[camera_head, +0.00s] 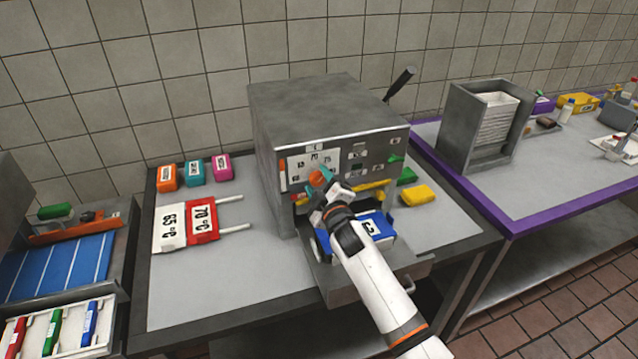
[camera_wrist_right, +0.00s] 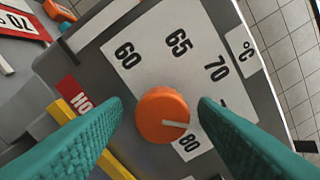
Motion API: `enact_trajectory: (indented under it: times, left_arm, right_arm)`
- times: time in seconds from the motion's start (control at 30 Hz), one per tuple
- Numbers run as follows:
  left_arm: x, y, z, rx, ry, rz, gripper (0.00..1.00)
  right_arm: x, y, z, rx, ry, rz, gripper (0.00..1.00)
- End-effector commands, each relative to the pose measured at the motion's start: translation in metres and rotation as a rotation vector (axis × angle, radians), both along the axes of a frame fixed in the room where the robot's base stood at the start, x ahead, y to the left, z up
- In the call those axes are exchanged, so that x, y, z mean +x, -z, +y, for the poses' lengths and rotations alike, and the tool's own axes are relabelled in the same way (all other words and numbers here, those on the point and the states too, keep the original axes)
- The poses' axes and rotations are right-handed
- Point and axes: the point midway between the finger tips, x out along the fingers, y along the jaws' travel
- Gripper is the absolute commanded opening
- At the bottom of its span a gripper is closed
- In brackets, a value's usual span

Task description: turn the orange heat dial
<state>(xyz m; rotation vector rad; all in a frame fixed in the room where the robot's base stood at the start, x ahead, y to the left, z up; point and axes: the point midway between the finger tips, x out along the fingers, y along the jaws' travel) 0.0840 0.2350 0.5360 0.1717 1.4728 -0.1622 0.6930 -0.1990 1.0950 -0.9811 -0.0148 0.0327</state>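The orange heat dial (camera_head: 316,178) is on the front panel of the grey machine (camera_head: 315,105). In the right wrist view the round dial (camera_wrist_right: 160,108) has a white pointer line aimed right and slightly down, between the partly hidden 70-something mark and the 80 label (camera_wrist_right: 189,142). My right gripper (camera_head: 325,179) is at the dial in the head view. Its teal fingers (camera_wrist_right: 160,103) are apart, one on each side of the dial, with gaps showing between them and it. The right finger hides part of the scale. My left gripper is not in view.
A blue box (camera_head: 375,229) stands on the drawer below my right wrist. Red 70°C and white 65°C cards (camera_head: 170,226) lie left of the machine. Yellow (camera_head: 418,196) and green blocks lie to its right. The table's front left is clear.

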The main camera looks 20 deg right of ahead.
Motion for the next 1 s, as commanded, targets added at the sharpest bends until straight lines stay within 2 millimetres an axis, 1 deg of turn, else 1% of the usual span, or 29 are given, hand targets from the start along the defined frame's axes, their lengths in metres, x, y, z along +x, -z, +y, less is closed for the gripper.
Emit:
enact_trajectory:
  times: [0.2, 0.27, 0.37, 0.47, 0.6, 0.8, 0.9, 1.0]
  left_arm:
    - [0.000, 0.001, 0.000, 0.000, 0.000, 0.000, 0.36]
    - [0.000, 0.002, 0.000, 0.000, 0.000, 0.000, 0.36]
    - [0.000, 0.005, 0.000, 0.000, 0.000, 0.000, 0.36]
    - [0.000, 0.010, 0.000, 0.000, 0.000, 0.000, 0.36]
    - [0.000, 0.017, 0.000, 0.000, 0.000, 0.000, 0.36]
    - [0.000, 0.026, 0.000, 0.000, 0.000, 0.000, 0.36]
    - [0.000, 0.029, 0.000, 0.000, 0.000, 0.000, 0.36]
    - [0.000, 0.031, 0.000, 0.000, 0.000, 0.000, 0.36]
  right_arm:
    - [-0.001, 0.000, 0.000, 0.000, 0.000, -0.001, 0.54]
    - [-0.005, 0.000, 0.000, -0.001, 0.000, -0.001, 0.54]
    - [-0.015, 0.001, -0.001, -0.001, 0.000, -0.001, 0.54]
    - [-0.031, 0.003, -0.002, -0.001, -0.001, -0.001, 0.54]
    - [-0.059, 0.003, -0.002, -0.001, 0.000, -0.001, 0.54]
    - [-0.095, 0.002, -0.003, -0.001, -0.002, -0.001, 0.54]
    - [-0.108, 0.002, -0.004, -0.001, 0.000, 0.000, 0.54]
    - [-0.116, 0.001, -0.004, 0.000, -0.001, -0.001, 0.54]
